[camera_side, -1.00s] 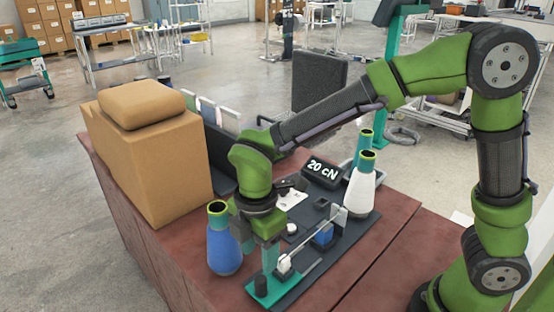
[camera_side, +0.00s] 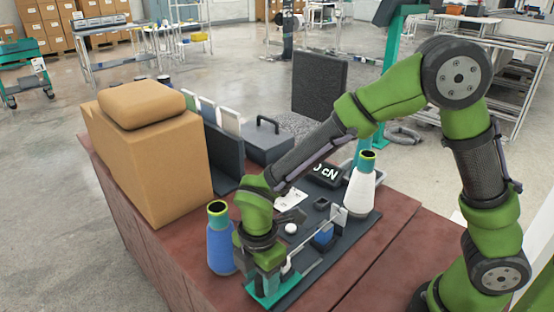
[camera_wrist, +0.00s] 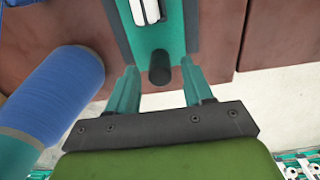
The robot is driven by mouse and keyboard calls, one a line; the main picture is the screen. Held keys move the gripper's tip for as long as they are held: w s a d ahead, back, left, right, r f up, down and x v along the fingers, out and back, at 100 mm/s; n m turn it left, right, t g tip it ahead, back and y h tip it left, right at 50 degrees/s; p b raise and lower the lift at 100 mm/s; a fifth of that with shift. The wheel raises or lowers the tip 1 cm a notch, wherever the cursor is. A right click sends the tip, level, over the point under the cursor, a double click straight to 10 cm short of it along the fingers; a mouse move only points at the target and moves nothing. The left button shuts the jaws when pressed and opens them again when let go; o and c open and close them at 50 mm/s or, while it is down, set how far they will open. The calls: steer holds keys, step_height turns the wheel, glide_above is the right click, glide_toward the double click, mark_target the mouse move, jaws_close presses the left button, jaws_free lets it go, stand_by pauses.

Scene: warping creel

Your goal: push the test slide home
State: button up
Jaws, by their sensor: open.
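The test slide appears to be the white block (camera_side: 287,268) on the rail near the front end of the dark fixture, by the green end plate (camera_side: 262,296). In the wrist view, white parts (camera_wrist: 143,10) sit on the green plate (camera_wrist: 172,30) at the top. A black knob (camera_wrist: 159,72) stands at that plate's near end. My gripper (camera_wrist: 159,66) is open, with one teal finger on each side of the knob; contact is not clear.
A blue cone (camera_side: 220,248) stands close left of my gripper; it also fills the left of the wrist view (camera_wrist: 55,95). A tan box (camera_side: 150,150) is at left.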

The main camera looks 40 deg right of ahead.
steer(key=c, duration=0.7)
steer(key=shift+d, duration=3.6)
steer(key=o, duration=0.7)
steer(key=shift+r, duration=3.5)
